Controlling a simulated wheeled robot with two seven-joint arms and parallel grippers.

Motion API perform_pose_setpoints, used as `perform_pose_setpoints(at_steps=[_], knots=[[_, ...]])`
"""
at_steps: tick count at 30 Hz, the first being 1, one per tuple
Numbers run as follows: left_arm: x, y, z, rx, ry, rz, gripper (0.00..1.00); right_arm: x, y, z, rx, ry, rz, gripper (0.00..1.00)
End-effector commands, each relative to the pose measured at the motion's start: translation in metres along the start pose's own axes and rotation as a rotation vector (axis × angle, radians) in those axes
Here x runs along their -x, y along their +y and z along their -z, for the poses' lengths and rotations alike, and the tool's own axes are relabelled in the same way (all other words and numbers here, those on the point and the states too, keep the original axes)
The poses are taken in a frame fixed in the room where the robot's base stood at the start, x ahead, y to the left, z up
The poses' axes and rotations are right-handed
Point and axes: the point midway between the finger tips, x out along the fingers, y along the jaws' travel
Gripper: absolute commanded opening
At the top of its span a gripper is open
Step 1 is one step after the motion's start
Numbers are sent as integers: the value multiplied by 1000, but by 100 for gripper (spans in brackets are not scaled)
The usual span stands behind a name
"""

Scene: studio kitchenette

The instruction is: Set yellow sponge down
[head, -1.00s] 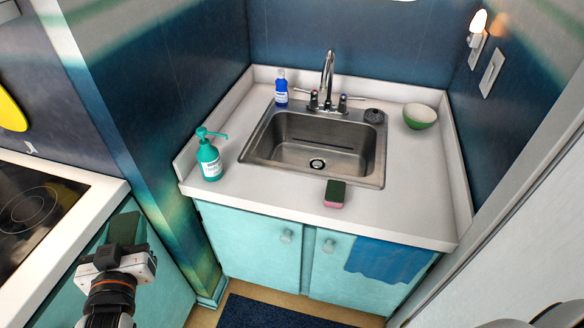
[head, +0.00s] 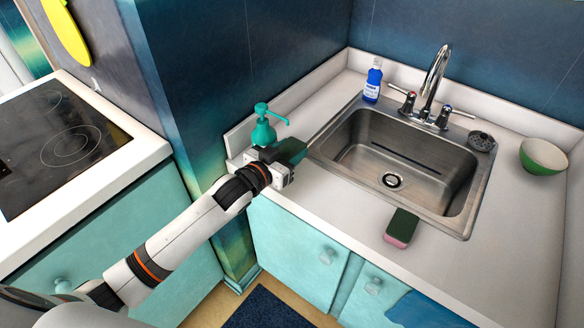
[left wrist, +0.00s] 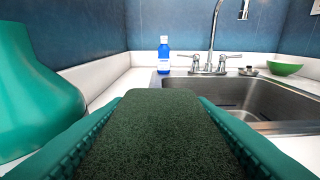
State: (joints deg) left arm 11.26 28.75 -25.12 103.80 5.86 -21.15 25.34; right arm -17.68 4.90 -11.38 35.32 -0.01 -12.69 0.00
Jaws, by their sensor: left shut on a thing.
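My left gripper (head: 284,156) is shut on a sponge (left wrist: 150,135). Its dark green scouring face shows between the teal fingers in the left wrist view; no yellow part is visible. In the head view, the gripper and held sponge (head: 294,150) are over the counter's left front part, in front of the teal pump bottle (head: 264,133) and left of the sink. I cannot tell whether the sponge touches the counter. My right gripper is not in view.
Another sponge, dark green and pink (head: 401,228), lies on the counter (head: 350,212) in front of the sink (head: 358,165). The pump bottle (left wrist: 32,95) stands close on the left. A blue bottle (head: 373,82) and a green bowl (head: 541,157) stand further back.

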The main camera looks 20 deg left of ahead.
Motion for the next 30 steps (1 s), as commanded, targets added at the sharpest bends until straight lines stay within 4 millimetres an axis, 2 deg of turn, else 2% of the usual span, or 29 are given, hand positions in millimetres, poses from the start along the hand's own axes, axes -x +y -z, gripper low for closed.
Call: perform_pose_setpoints(at_steps=[1,6,13,25,26,27,30], knots=[[-1,0,8,1,1,0,24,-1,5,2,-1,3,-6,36],[-3,0,21,1,0,0,24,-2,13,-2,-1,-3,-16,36],[-8,-1,51,2,1,0,24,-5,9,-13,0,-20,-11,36],[-8,-1,58,-1,-1,0,24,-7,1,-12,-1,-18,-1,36],[-8,0,56,-1,-1,0,53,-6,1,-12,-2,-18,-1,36],[-8,0,56,-1,-1,0,57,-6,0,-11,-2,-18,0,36],[-8,0,56,-1,-1,0,57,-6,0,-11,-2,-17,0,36]])
